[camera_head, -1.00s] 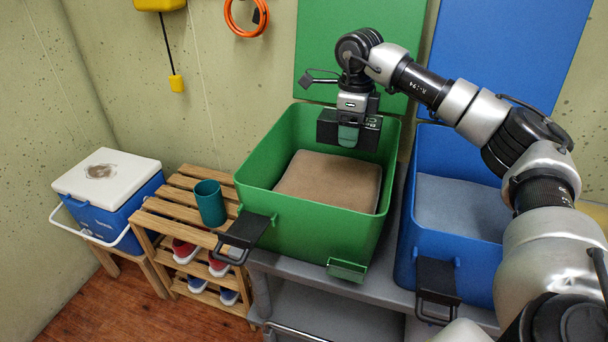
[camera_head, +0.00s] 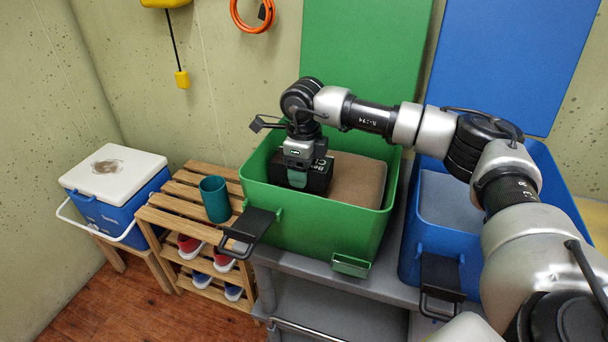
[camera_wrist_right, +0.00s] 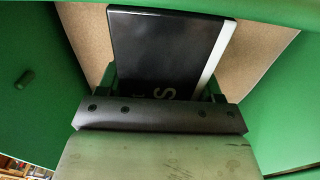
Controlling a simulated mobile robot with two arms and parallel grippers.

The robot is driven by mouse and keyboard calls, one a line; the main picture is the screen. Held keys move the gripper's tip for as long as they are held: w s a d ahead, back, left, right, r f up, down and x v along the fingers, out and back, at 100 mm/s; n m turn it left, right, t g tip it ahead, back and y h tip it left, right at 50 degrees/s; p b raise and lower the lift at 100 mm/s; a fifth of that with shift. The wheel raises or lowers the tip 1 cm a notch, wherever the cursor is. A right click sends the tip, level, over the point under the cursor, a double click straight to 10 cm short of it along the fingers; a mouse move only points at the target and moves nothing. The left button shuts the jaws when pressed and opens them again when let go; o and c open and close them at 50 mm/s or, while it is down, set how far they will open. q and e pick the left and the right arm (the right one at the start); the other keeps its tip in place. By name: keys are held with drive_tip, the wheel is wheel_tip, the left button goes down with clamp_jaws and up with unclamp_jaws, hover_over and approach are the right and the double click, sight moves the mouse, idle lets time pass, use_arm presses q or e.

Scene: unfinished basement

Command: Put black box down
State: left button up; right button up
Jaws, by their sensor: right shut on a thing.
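The black box (camera_head: 312,176) has white lettering and is inside the green bin (camera_head: 318,222), toward its left side. It also shows in the right wrist view (camera_wrist_right: 165,50), with a pale strip along one edge. My right gripper (camera_head: 298,180) points down into the bin and is shut on the box. The bin has a brown bottom or pad (camera_head: 358,182). The box's underside is hidden, so I cannot tell whether it touches the pad. My left gripper is not in view.
A blue bin (camera_head: 425,250) stands to the right on the same grey cart (camera_head: 320,288). A slatted wooden rack (camera_head: 183,202) with a teal cup (camera_head: 214,199) and shoes stands left. A blue and white cooler (camera_head: 112,172) is farther left.

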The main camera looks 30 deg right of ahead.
drive_tip(key=shift+f, duration=1.1)
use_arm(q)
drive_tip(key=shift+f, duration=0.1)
use_arm(e)
drive_tip(key=shift+f, duration=0.1)
drive_tip(key=o, duration=1)
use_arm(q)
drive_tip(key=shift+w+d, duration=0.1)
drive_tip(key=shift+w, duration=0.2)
use_arm(e)
wheel_tip(320, 180, up, 12)
drive_tip(key=shift+f, duration=0.1)
drive_tip(key=shift+r, duration=0.25)
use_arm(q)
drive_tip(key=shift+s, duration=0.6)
